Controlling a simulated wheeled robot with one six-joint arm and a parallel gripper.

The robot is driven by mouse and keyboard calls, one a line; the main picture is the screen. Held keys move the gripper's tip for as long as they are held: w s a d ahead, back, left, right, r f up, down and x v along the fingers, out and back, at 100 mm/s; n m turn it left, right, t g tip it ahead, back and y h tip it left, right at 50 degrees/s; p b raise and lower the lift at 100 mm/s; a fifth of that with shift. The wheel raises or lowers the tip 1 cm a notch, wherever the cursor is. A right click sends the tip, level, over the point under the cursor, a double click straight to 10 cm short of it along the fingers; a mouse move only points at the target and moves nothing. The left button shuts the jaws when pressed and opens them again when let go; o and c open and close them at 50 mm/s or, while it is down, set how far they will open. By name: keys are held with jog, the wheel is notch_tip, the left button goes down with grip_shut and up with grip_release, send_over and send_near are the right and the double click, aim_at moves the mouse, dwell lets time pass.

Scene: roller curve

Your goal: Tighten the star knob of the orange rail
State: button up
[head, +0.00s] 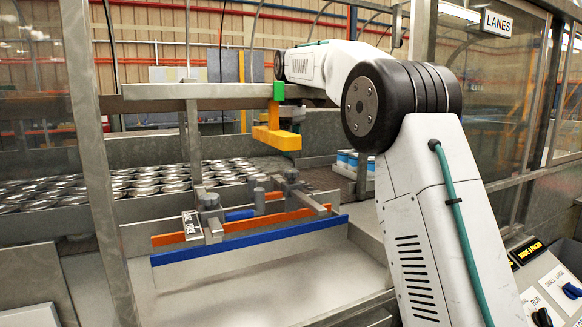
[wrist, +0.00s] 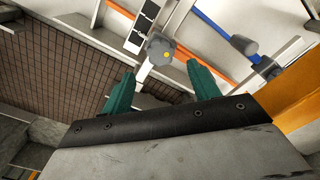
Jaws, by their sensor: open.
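The orange rail (head: 240,228) runs behind a blue rail (head: 250,240) in the head view. Grey knobs stand on brackets at its left (head: 209,199) and right (head: 291,174).
A black-and-white label plate (head: 192,225) stands at the left bracket. Many cans (head: 130,183) fill the conveyor behind. A grey crossbar (head: 200,90) spans above.

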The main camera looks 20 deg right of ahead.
aim_at(291, 170)
notch_tip(291, 170, down, 6)
jog(key=shift+f, duration=0.15)
jog(key=shift+c, duration=0.2)
jog(key=c, duration=1)
